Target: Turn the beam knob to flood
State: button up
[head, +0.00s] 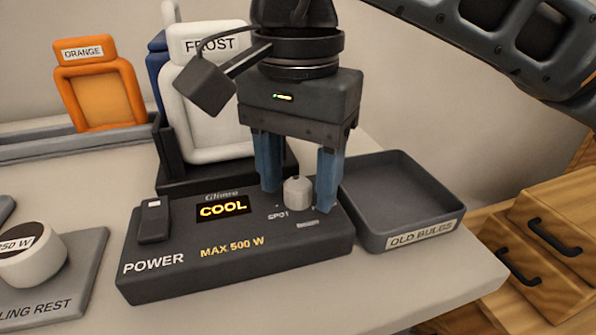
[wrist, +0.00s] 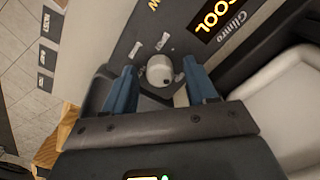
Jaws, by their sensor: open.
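The beam knob (head: 297,191) is a small pale grey knob on the right part of the black control box (head: 235,245). The word SPOT shows to its left; another small label below it is too small to read. My gripper (head: 298,200) points down over the box with its blue fingers open, one on each side of the knob. In the wrist view the knob (wrist: 160,70) sits between the open fingertips (wrist: 160,85), with a gap visible on both sides. The box's display reads COOL, and a POWER switch (head: 154,220) is at its left.
A grey OLD BULBS tray (head: 400,195) stands close to the right of my gripper. White FROST (head: 210,90) and ORANGE (head: 98,85) frames stand behind. A white 250 W bulb (head: 30,258) rests at left. The table edge and wooden drawers (head: 540,240) are at right.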

jog(key=shift+c, duration=0.2)
jog(key=c, duration=1)
jog(key=shift+m+b, duration=0.3)
jog(key=m+b, duration=0.2)
jog(key=m, duration=0.1)
jog(key=shift+f+m, duration=0.1)
jog(key=shift+m, duration=0.2)
jog(key=m+b, duration=0.1)
jog(key=m, duration=0.3)
jog(key=shift+m+b, duration=0.3)
jog(key=shift+b, duration=0.05)
jog(key=m+b, duration=0.1)
jog(key=m, duration=0.3)
jog(key=shift+m, duration=0.3)
jog(key=shift+m+b, duration=0.85)
jog(key=shift+m, duration=1.35)
